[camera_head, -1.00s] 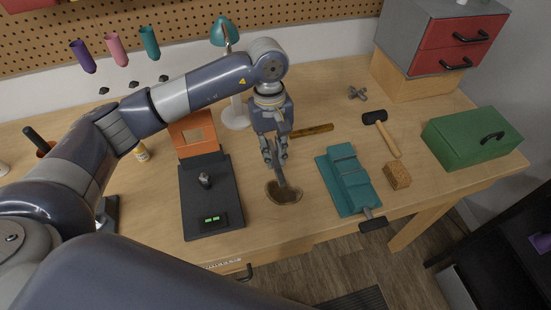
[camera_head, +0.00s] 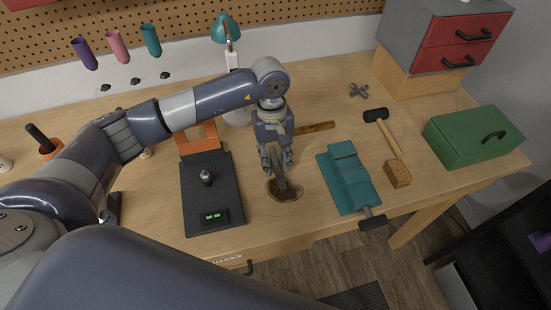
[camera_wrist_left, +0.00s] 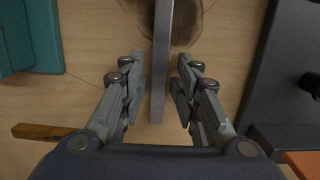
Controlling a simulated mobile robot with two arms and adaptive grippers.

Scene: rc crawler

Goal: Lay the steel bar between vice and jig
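My left gripper (camera_head: 281,172) points down at the wooden bench, between the teal vice (camera_head: 350,180) and a dark flat base with a knob and green display, which looks like the jig (camera_head: 195,195). In the left wrist view, the grey steel bar (camera_wrist_left: 161,70) runs lengthwise between the two fingers of the left gripper (camera_wrist_left: 160,78). Narrow gaps show on both sides of the bar, so the fingers look open around it. In the head view, the fingers partly hide the bar, over a dark round stain (camera_head: 286,196). My right gripper is out of view.
A mallet (camera_head: 385,130), a cork-coloured block (camera_head: 397,173) and a green toolbox (camera_head: 472,137) stand right of the vice. A wooden strip (camera_head: 316,127) lies behind my gripper. A teal lamp (camera_head: 226,30) stands at the back. Bare bench lies around the stain.

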